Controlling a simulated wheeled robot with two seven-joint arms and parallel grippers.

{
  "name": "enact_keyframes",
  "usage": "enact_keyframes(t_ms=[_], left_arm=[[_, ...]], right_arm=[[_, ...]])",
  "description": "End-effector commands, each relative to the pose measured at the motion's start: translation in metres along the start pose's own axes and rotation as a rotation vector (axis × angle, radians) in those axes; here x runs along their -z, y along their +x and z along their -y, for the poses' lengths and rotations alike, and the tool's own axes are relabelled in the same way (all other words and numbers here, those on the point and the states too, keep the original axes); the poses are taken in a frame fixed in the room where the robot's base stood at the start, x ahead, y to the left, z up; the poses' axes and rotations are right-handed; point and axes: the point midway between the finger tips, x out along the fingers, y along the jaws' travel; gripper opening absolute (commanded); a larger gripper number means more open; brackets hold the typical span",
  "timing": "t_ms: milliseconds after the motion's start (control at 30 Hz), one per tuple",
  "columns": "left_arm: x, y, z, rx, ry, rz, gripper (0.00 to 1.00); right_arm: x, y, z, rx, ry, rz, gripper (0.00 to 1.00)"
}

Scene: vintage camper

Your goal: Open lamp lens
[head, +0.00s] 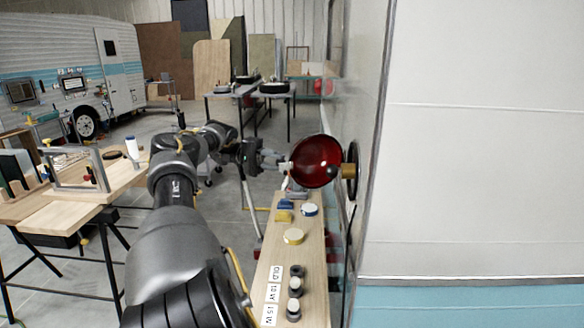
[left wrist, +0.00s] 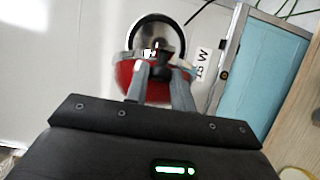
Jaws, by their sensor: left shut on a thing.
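The red lamp lens (head: 316,161) is a round dome beside the camper wall. It stands out from the dark round lamp base (head: 352,158) on that wall, and a brass-coloured part (head: 348,171) shows between them. My left gripper (head: 284,164) is shut at the lens's left edge in the head view. In the left wrist view the fingers of my left gripper (left wrist: 161,72) reach the red lens (left wrist: 125,73), with the round lamp base (left wrist: 154,32) behind it. The exact finger contact is partly hidden. My right gripper is not in view.
A narrow wooden shelf (head: 277,247) below the lamp holds several small round parts and paper labels. A wooden workbench (head: 110,192) with a metal frame stands at the left. The camper wall (head: 480,150) closes off the right side. Grey floor lies open behind.

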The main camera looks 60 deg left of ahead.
Motion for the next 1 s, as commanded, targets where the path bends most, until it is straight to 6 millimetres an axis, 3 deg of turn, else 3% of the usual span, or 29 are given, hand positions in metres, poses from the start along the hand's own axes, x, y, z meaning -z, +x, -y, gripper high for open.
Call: enact_keyframes(t_ms=[467, 500, 633, 1000], left_arm=[[0.0018, 0.0010, -0.0001, 0.000, 0.000, 0.011, 0.00], [0.0019, 0.0011, -0.0002, 0.000, 0.001, 0.011, 0.30], [0.0018, 0.0011, -0.0002, 0.000, 0.000, 0.011, 0.47], [0.0014, -0.0001, -0.0054, 0.000, 0.002, 0.009, 0.47]], right_arm=[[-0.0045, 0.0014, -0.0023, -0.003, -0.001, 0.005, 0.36], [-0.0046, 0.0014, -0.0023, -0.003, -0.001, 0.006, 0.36], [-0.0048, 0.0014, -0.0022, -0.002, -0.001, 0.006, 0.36], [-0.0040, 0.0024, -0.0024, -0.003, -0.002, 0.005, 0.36]])
